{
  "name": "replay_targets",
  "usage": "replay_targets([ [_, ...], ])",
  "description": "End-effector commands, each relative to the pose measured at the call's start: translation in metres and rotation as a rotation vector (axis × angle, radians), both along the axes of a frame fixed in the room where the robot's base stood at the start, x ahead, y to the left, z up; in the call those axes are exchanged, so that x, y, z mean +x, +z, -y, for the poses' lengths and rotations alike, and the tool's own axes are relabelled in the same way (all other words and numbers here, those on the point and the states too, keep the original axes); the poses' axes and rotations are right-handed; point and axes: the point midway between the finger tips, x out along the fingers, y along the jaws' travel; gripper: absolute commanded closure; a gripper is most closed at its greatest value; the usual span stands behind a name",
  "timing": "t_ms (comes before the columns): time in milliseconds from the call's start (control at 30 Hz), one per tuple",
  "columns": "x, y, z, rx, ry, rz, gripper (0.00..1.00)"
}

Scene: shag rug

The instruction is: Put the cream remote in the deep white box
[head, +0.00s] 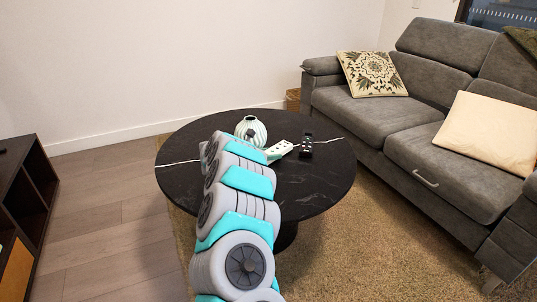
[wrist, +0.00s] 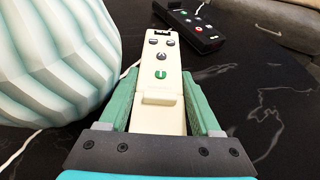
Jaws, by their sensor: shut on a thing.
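The cream remote (wrist: 160,92) lies lengthwise between the two green fingers of my gripper (wrist: 160,84), which is shut on it. Its dark buttons and one green button face up, and its far end points away from my gripper. In the head view the cream remote (head: 280,150) shows at the end of my arm, over the round black table (head: 320,190). I cannot tell whether it touches the tabletop. My arm hides most of my gripper in the head view. No deep white box is in view.
A ribbed pale green vase (head: 251,129) stands close to the left of my gripper; it also fills the left of the wrist view (wrist: 55,60). A black remote (head: 306,146) lies just right of the cream one. A grey sofa (head: 375,120) flanks the table. The table's right side is clear.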

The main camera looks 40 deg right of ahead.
Motion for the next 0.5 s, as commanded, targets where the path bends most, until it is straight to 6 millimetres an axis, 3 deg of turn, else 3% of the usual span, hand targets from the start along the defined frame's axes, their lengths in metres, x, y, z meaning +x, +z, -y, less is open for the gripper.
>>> replay_targets([
  [300, -0.0004, -0.0044, 0.0002, 0.000, -0.001, 0.000, 0.97],
  [333, -0.0001, -0.0041, -0.0002, 0.001, 0.000, 0.000, 0.33],
  [433, 0.0000, -0.0035, -0.0001, 0.000, 0.000, 0.001, 0.23],
  [500, -0.0001, -0.0035, -0.0001, 0.000, 0.000, 0.001, 0.23],
])
